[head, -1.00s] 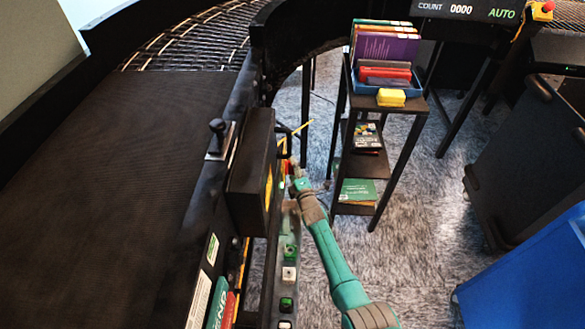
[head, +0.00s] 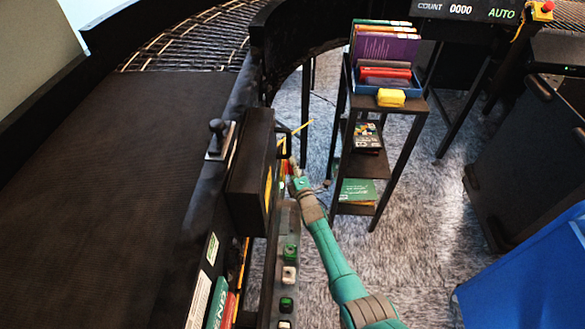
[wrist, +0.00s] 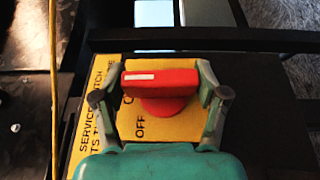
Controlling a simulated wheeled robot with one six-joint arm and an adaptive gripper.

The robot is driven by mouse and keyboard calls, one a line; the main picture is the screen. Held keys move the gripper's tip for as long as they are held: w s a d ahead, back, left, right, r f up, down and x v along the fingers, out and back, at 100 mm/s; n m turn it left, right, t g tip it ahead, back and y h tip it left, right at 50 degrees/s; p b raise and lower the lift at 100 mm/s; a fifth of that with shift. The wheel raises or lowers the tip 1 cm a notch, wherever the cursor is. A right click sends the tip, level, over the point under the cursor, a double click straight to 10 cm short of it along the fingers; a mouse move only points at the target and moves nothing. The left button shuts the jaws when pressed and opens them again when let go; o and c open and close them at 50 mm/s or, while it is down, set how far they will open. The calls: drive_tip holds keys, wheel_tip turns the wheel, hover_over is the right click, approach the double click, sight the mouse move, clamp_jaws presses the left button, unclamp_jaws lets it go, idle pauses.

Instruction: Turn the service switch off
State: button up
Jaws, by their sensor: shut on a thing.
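The service switch is a red rotary handle (wrist: 160,81) on a yellow label plate (wrist: 88,128) in the wrist view. The handle lies crosswise in the picture, with a white mark on its left half. "OFF" is printed below it, and a partly hidden word starting with "O" sits above that. My gripper (wrist: 162,88) is shut on the handle, one finger at each end.
A black box (head: 250,165) juts from the conveyor frame beside my arm. A button panel (head: 288,262) is below it. A shelf stand (head: 394,105) with books stands to the right, and a blue bin (head: 525,270) is at lower right. A yellow cable (wrist: 53,75) hangs left of the switch.

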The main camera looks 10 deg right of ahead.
drive_tip(key=shift+w+a+f+n+t, duration=0.15)
drive_tip(key=shift+n+t, duration=0.15)
drive_tip(key=shift+t, duration=0.4)
drive_tip(key=shift+s+f+t, duration=0.1)
drive_tip(key=shift+s+t, duration=0.2)
drive_tip(key=shift+t, duration=0.2)
drive_tip(key=o, duration=1)
drive_tip(key=shift+c, duration=0.2)
drive_tip(key=shift+o, duration=1)
drive_tip(key=shift+r, duration=0.2)
drive_tip(key=shift+v, duration=6)
drive_tip(key=shift+c, duration=0.3)
